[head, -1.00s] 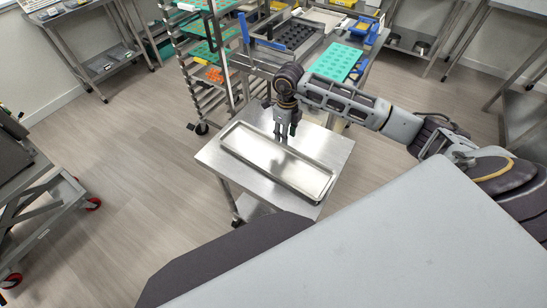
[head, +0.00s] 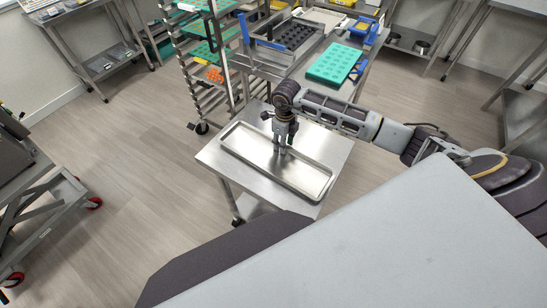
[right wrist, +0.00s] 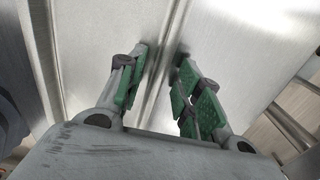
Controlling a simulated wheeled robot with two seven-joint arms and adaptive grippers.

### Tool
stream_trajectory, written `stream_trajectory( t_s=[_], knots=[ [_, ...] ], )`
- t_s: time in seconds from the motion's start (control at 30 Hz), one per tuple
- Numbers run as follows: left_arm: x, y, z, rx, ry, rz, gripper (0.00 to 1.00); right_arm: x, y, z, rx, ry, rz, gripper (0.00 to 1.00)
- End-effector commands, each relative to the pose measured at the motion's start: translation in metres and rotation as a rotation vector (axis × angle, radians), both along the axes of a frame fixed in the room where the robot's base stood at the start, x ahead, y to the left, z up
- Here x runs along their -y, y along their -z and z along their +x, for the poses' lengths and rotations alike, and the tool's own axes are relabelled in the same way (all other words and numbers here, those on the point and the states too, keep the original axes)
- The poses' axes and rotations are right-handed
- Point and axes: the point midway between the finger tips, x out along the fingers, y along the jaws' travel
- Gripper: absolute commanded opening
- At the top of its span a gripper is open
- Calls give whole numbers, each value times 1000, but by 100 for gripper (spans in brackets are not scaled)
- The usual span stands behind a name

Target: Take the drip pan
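The drip pan (head: 310,179) is a long, shallow, shiny metal tray lying flat on a small steel cart (head: 335,150). My right gripper (head: 282,151) points down at the middle of the pan's far long side. In the right wrist view, my right gripper (right wrist: 161,60) is open, with green-padded fingers apart. A raised metal rim of the drip pan (right wrist: 166,70) runs between them, with a gap visible. I cannot tell whether the fingertips touch it. My left gripper is not in view.
A rack (head: 205,90) with green trays stands behind the cart. A table beyond holds a green mold (head: 335,63) and a black mold (head: 290,35). A wheeled frame with red casters (head: 50,205) stands at the left. Floor left of the cart is clear.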

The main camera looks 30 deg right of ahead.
Motion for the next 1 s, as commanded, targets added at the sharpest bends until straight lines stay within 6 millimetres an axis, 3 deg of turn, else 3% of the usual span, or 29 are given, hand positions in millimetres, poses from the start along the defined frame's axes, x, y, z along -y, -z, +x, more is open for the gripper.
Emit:
stream_trajectory(
  t_s=[0.27,0.53,1.0],
  knots=[
    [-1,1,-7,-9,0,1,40,0,0,0,0,0,0,35],
    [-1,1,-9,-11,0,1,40,0,0,0,0,0,0,0],
    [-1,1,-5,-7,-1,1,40,0,-2,0,1,0,0,0]
  ],
)
